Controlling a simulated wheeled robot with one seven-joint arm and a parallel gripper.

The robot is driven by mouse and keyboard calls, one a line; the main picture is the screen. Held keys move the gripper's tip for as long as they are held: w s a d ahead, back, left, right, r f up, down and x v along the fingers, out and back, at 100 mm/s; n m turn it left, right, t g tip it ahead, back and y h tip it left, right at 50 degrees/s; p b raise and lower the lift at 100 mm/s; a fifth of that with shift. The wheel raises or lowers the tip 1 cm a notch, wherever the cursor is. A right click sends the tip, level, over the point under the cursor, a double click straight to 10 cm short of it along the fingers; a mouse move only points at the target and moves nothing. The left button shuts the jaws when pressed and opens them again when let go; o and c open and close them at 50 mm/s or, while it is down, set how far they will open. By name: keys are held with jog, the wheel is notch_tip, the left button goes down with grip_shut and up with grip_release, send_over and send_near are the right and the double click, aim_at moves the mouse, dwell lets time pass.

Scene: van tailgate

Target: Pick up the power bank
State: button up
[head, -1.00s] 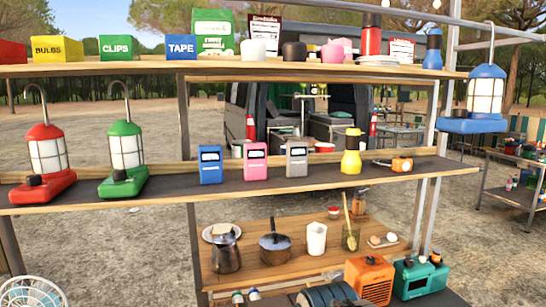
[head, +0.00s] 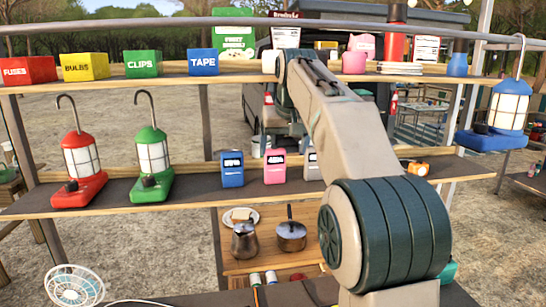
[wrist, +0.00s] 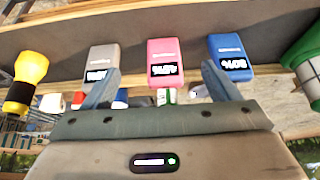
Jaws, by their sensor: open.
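Three power banks stand upright in a row on the middle shelf: a blue one (head: 232,169), a pink one (head: 275,166) and a grey one (head: 312,164) partly hidden by my arm. In the wrist view the order is reversed: grey (wrist: 103,58) at left, pink (wrist: 165,50) in the middle, blue (wrist: 229,50) at right. Each has a small lit display; the grey one's figure is hard to read. My gripper (wrist: 160,70) is open and empty, its fingers apart, with the pink power bank showing between them. In the head view my arm hides the gripper.
A green lantern (head: 152,158) and a red lantern (head: 81,166) stand left of the power banks. A yellow flashlight (wrist: 26,82) is beside the grey one in the wrist view. The upper shelf (head: 130,77) carries boxes. A blue lantern (head: 507,110) is at right.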

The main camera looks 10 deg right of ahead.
aim_at(275, 157)
jog(key=w+f, duration=0.1)
jog(key=w, duration=0.1)
jog(key=w+f, duration=0.2)
jog(key=w+f+p, duration=0.1)
jog(key=w, duration=0.1)
jog(key=shift+w+a+f, duration=0.15)
jog(key=shift+w, duration=0.25)
jog(key=shift+w+p+x, duration=0.25)
jog(key=shift+p+x, duration=0.55)
jog(key=shift+x, duration=1.9)
jog(key=shift+a, duration=0.1)
jog(key=c, duration=1.2)
